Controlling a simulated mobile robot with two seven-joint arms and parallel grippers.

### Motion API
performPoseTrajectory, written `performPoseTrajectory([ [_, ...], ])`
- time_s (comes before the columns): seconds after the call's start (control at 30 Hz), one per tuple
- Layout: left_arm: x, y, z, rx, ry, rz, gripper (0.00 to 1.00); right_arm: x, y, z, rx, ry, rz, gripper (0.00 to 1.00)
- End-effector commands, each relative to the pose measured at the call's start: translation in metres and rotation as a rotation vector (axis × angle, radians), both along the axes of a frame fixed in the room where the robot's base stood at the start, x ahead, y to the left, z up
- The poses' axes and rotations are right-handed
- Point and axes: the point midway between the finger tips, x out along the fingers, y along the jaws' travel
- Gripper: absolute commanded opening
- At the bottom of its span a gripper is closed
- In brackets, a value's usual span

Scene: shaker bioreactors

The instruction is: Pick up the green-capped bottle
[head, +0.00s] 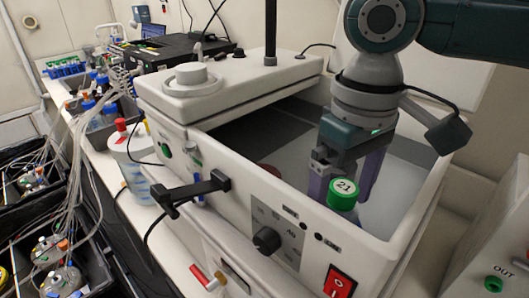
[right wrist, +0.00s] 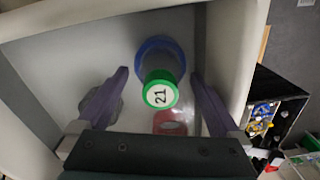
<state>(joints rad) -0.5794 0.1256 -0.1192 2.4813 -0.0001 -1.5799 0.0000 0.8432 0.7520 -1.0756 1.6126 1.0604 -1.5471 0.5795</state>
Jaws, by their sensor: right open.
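The green-capped bottle (head: 344,193) stands in the open basin of the white machine, its round cap label reading 21. In the right wrist view the green cap (right wrist: 160,93) lies between the two spread purple fingers, with a gap on each side. My right gripper (head: 345,180) is open and empty, pointing down into the basin close to the bottle. In the head view the front wall hides the bottle's lower part. My left gripper is not in view.
The white machine's basin wall (head: 240,160) surrounds the bottle. A black handle (head: 190,190) sticks out in front. Tubing and bottles crowd the left.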

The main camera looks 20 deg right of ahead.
Motion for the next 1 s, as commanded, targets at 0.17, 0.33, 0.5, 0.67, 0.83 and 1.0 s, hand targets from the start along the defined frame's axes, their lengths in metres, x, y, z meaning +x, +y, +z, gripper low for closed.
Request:
performPoseTrajectory([
  [0.17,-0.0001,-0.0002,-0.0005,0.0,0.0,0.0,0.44,0.0001,0.0002,0.0,0.0,0.0,0.001,0.97],
  [0.33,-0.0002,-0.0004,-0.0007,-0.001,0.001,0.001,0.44,0.0002,0.0003,0.0002,0.0,-0.001,0.001,0.78],
  [0.5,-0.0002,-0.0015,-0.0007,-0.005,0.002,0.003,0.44,0.0002,0.0002,0.0004,0.0,-0.001,0.001,0.58],
  [0.67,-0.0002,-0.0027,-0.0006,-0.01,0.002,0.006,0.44,0.0002,0.0002,0.0005,0.0,-0.001,0.001,0.4],
  [0.83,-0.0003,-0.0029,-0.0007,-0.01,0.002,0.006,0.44,0.0002,0.0002,0.0005,0.0,-0.001,0.001,0.21],
  [1.0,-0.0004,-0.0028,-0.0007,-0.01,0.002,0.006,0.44,0.0003,0.0002,0.0006,0.0,-0.001,0.001,0.02],
])
